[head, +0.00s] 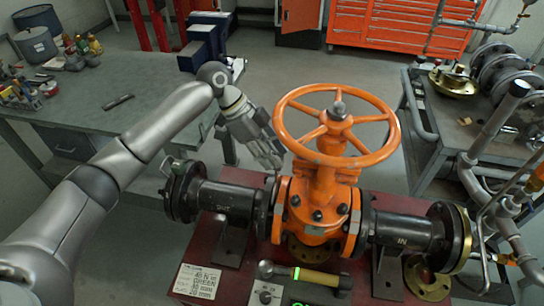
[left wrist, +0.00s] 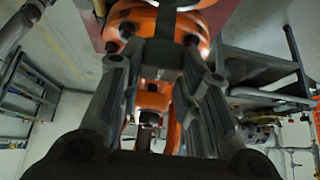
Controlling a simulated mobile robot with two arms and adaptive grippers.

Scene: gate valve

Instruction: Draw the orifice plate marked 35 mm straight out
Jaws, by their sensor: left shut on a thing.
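The orange gate valve (head: 318,195) stands upright between two black pipe flanges, with its handwheel (head: 337,125) on top. My left gripper (head: 272,160) points down at the joint between the valve's left flange (head: 280,210) and the black pipe (head: 225,198). Its fingers are shut on the dark tab of an orifice plate, which shows between the fingers in the left wrist view (left wrist: 160,52). The plate's body is hidden in the joint and behind the fingers. I cannot read a size mark on it. My right gripper is not in view.
The valve sits on a dark red stand (head: 215,255) with a paper label (head: 197,281) and a small device with a green light (head: 297,273). A workbench (head: 150,100) is at left, a cart with pipework (head: 455,125) at right. Orange cabinets (head: 400,22) stand behind.

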